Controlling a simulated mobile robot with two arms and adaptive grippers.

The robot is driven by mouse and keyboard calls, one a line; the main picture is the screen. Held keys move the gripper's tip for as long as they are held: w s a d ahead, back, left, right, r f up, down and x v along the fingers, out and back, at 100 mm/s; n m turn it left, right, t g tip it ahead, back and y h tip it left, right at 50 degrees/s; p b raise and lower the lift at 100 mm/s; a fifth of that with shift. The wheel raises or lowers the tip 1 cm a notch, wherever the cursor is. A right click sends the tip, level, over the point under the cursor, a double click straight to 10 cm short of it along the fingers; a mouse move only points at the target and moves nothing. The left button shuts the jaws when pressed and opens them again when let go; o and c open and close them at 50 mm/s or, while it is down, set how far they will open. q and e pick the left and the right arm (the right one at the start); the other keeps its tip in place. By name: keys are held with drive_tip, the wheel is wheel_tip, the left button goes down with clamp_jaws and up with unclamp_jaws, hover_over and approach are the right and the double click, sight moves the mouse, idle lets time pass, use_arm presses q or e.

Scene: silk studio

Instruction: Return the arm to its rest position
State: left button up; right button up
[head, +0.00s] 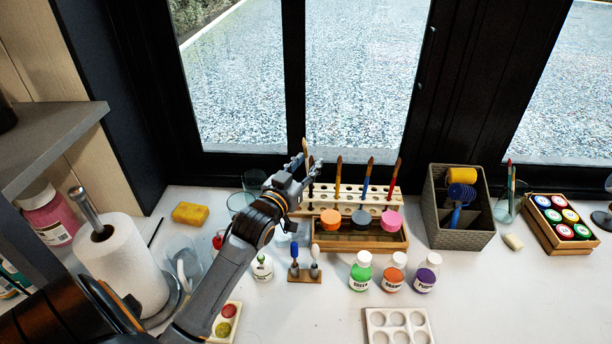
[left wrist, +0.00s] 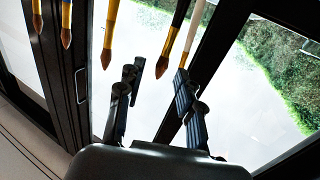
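My left arm comes in from the lower left in the head view and reaches over the table. Its left gripper (head: 297,172) is at the left end of the wooden brush rack (head: 348,195), above table height. In the left wrist view the two fingers of the left gripper (left wrist: 157,88) stand apart with nothing held between them. Several brushes show beyond the fingertips, among them a yellow-handled brush (left wrist: 110,32) and a dark-handled brush (left wrist: 177,30). My right gripper is in neither view.
Near the arm are a paper towel roll (head: 122,262), a glass mug (head: 182,262), a white bottle (head: 262,268) and a small stand (head: 304,276). A paint tray (head: 370,240) holds jars. A grey basket (head: 433,225) stands right.

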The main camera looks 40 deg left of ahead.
use_arm(q)
wheel_tip(320, 180, up, 6)
drive_tip(key=shift+r, duration=0.15)
idle(0.6)
